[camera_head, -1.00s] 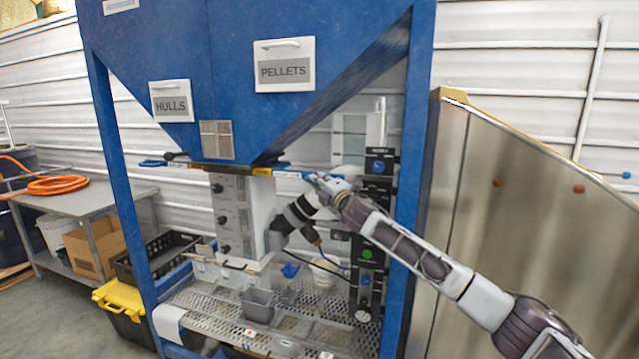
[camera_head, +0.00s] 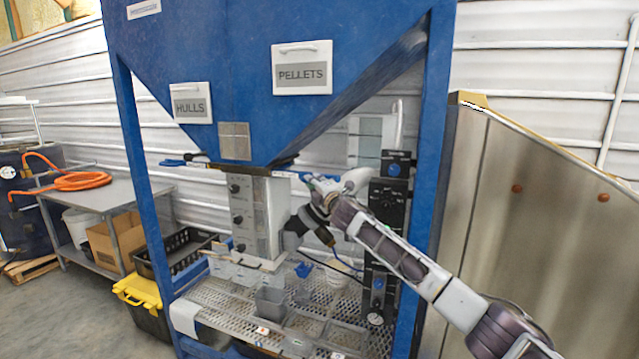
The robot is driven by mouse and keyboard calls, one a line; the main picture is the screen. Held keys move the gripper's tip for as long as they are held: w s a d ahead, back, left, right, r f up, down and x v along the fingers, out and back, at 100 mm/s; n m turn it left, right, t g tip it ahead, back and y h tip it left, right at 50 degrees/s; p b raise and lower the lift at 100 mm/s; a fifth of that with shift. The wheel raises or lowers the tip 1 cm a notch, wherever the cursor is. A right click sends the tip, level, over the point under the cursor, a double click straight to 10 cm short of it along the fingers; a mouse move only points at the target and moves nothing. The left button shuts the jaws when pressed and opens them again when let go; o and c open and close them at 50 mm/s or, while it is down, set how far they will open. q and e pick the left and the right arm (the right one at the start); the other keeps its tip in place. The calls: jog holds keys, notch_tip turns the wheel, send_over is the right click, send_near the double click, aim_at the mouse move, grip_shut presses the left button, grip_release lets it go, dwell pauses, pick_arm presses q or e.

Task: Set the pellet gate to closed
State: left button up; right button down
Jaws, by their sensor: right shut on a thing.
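The blue hopper (camera_head: 225,85) carries a PELLETS sign (camera_head: 302,74) on the right and a HULLS sign (camera_head: 190,107) on the left. A blue pellet gate handle (camera_head: 297,175) sticks out at the right of the hopper outlet, and only a short length shows. A second blue handle (camera_head: 172,162) sticks out at the left of the outlet. My left gripper is not in view.
A light grey box with dark knobs (camera_head: 262,215) hangs below the outlet. A black control column (camera_head: 385,225) stands right of it. A grey bin (camera_head: 270,303) sits on the perforated shelf (camera_head: 225,312). A steel panel (camera_head: 540,215) stands at the right.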

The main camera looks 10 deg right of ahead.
jog(key=shift+a+r, duration=0.1)
jog(key=c, duration=1.9)
grip_release()
jog(key=o, duration=0.4)
jog(key=shift+w+a, duration=0.2)
jog(key=shift+o, duration=0.2)
jog(key=shift+s+d, duration=0.15)
jog(key=shift+s+f, duration=0.2)
jog(key=v, duration=1.1)
jog(key=shift+s, duration=0.15)
